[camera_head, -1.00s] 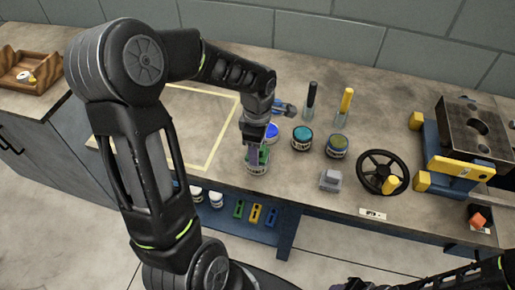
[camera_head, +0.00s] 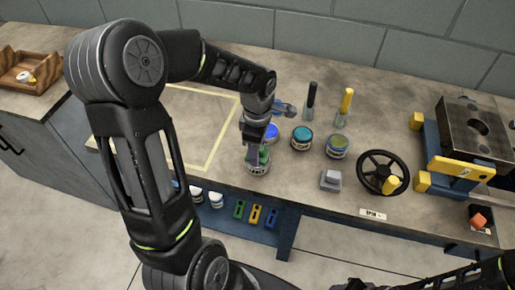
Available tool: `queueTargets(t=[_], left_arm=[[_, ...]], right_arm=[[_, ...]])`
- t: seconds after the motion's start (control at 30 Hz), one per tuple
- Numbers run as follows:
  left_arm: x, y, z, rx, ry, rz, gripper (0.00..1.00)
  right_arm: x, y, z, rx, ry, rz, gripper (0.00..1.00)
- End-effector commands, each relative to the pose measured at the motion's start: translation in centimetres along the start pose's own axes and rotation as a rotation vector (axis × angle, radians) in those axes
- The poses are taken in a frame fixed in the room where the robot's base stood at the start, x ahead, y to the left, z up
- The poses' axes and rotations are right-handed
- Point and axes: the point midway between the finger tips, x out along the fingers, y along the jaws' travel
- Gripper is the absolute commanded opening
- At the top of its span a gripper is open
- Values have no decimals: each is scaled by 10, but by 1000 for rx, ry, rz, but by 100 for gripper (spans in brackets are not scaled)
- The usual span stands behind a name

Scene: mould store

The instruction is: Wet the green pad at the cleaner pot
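My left gripper (camera_head: 257,153) points straight down at the near pot (camera_head: 259,170), a small pale-labelled jar near the front edge of the bench. A green patch, which looks like the green pad (camera_head: 264,155), shows at the fingertips, partly hidden by a finger. The gripper appears shut on it, at the mouth of the pot. Whether the pad touches the pot's contents is hidden. My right gripper is out of the picture; only part of my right arm shows at the lower right.
A blue pot (camera_head: 272,132), a teal pot (camera_head: 302,138) and an olive pot (camera_head: 337,146) stand close by. Behind are black-handled (camera_head: 311,95) and yellow-handled (camera_head: 347,101) tools. A grey block (camera_head: 331,179) and handwheel (camera_head: 383,173) are to the right. The taped area (camera_head: 232,125) looks clear.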

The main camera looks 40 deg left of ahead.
Motion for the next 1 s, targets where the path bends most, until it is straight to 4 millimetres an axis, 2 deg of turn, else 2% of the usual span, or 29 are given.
queueTargets(t=[0.17,0.8,1.0], left_arm=[[-4,-2,0,0,1,-5,18],[-61,0,0,0,0,-1,18],[-70,0,0,0,0,0,18]], right_arm=[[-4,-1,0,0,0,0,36],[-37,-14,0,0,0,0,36],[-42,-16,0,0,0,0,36]])
